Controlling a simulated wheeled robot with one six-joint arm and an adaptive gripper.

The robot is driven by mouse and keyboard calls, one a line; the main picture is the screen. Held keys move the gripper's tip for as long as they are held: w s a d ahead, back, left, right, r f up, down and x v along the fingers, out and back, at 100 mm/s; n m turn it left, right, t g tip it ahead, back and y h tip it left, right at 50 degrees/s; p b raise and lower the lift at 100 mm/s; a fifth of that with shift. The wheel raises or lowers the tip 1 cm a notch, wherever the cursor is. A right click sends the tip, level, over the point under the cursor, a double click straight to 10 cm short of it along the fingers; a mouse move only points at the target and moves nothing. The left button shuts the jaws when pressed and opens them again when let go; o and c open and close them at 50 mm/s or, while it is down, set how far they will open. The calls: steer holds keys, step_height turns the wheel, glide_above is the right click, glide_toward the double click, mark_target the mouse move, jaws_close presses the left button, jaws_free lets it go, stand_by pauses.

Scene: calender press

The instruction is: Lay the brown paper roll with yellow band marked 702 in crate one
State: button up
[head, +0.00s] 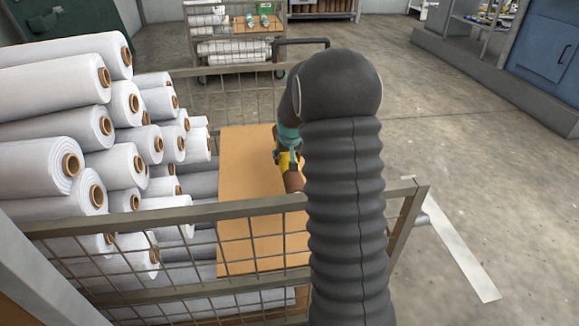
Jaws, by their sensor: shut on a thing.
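A brown paper roll (294,181) with a yellow band shows just left of my dark arm, over a tan board. My gripper (287,154), teal and partly hidden by my arm, is shut on the roll near the yellow band. The number on the band is too small to read. Much of the roll is behind my arm, and I cannot tell whether it touches the board (245,205). The wire-mesh crate (150,217) around the board has a metal top rail; I see no crate number on it.
Several white rolls (55,83) with brown cores are stacked high on the left inside the crate. The near mesh rail runs across below my gripper. A shelf cart (235,50) stands behind. Open concrete floor (470,170) lies to the right, with a blue cabinet (545,60) beyond.

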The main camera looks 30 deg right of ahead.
mark_target(288, 156)
steer(key=shift+f, duration=2)
steer(key=shift+f, duration=0.15)
steer(key=o, duration=1.5)
steer(key=v, duration=1.2)
steer(key=shift+s, duration=0.1)
